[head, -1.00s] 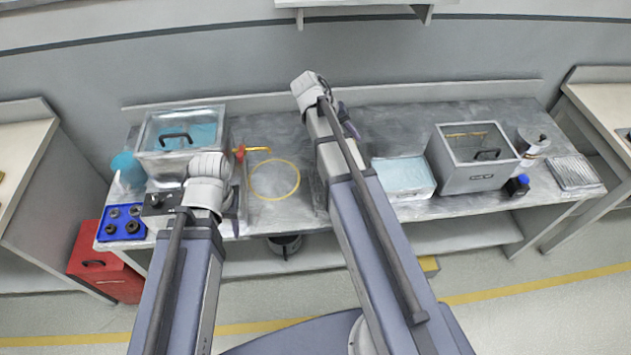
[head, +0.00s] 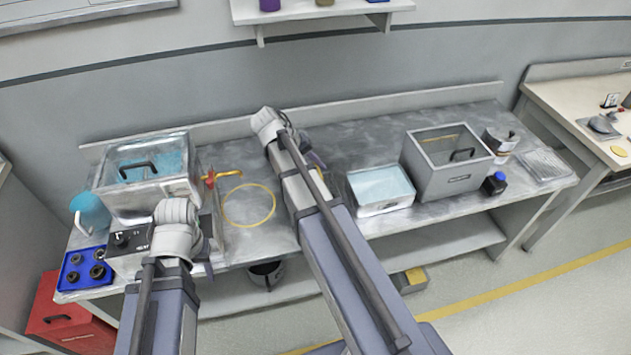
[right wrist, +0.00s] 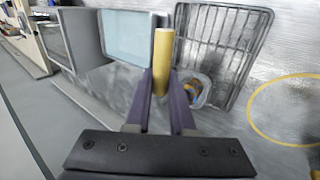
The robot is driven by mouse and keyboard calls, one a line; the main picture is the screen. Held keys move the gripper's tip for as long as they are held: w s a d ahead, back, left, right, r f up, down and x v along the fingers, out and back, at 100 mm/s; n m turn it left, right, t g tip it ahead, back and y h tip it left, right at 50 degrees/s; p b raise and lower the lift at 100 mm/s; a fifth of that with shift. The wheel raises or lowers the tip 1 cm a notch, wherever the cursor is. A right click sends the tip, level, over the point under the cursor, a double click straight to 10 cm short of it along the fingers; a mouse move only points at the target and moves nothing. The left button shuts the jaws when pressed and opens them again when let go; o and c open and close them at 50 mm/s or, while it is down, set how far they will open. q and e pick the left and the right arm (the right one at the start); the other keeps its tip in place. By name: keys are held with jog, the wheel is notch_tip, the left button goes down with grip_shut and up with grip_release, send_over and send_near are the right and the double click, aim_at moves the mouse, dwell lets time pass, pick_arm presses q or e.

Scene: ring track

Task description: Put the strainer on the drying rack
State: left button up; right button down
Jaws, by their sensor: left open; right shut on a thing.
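My right gripper (right wrist: 161,98) is shut on a yellow rod-like handle (right wrist: 163,52) in the right wrist view. I take it for the strainer's handle; I cannot make out its bowl. A dark wire drying rack (right wrist: 240,46) lies on the bench just beyond and to the right of the handle. In the head view my right arm hides most of the rack and the handle. A small grey-rimmed round thing (right wrist: 199,91) shows beside the right finger; I cannot tell what it is. My left gripper (head: 207,234) is open over the bench's left part, its fingers largely hidden.
A water-filled tray (head: 382,188) and a grey bin (head: 447,170) stand right of my right arm. A yellow ring (head: 248,205) lies between the arms. A clear-lidded tank (head: 150,200), blue parts tray (head: 85,268) and red box (head: 65,320) are at left.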

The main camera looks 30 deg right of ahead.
notch_tip(320, 180, down, 4)
jog(key=b, duration=0.3)
jog(key=shift+r+b, duration=0.15)
jog(key=shift+b, duration=0.2)
jog(key=c, duration=0.8)
grip_release()
jog(key=shift+o, duration=0.2)
